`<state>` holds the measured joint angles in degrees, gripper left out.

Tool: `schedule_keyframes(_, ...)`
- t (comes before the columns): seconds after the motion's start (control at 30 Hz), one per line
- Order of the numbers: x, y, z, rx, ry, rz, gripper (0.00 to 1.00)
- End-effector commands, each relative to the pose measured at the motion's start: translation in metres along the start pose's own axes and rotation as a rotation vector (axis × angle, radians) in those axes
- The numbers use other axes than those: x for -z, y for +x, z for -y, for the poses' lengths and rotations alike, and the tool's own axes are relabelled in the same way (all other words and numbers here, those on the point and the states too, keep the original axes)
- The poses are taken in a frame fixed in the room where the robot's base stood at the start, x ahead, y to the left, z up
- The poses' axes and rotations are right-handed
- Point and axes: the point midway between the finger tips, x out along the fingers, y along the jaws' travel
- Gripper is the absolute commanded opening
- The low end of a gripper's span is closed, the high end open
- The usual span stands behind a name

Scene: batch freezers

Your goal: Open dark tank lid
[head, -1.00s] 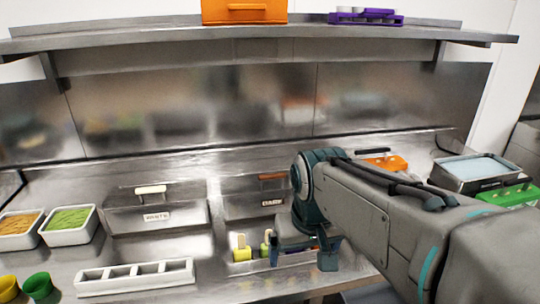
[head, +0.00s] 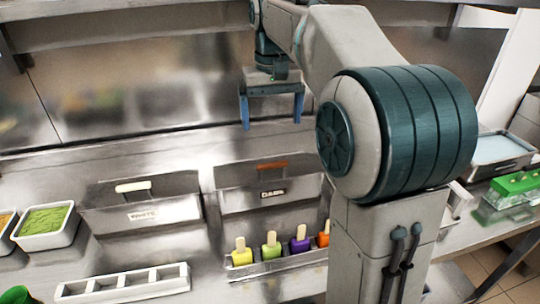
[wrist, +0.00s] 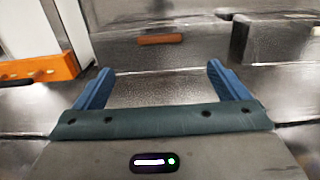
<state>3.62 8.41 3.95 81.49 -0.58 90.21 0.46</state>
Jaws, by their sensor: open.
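The dark tank lid (head: 235,178) is a steel lid with a brown handle (head: 272,166) and a label reading DARK, in the middle of the counter in the head view. The lid lies closed on its tank. My gripper (head: 272,124) is open and empty, pointing down above and behind the lid, apart from the handle. In the wrist view the blue fingers of my gripper (wrist: 158,80) are spread, and the brown handle (wrist: 163,39) shows beyond them, between the two tips.
The white tank lid (head: 105,195) with a pale handle is to the left. Several popsicles stand in a holder (head: 285,264) in front of the dark tank. A white divided tray (head: 125,292) is at front left. A green-lidded box (head: 516,183) is at right. An overhead shelf (head: 120,30) runs behind.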

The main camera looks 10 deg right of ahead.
Motion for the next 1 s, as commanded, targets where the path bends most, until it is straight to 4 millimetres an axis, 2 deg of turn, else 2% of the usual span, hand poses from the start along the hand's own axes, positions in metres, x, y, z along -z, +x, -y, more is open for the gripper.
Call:
schedule_keyframes(0.3,-0.001,0.070,0.000,0.000,0.000,0.003,0.95)
schedule_keyframes(0.5,-0.001,0.101,0.002,0.000,-0.003,0.001,0.95)
schedule_keyframes(0.7,-0.001,0.115,0.002,0.000,-0.003,0.000,0.95)
schedule_keyframes(0.97,0.000,0.116,0.002,0.000,-0.003,-0.001,0.95)
schedule_keyframes(1.0,0.000,0.116,0.002,0.000,-0.003,-0.001,0.92)
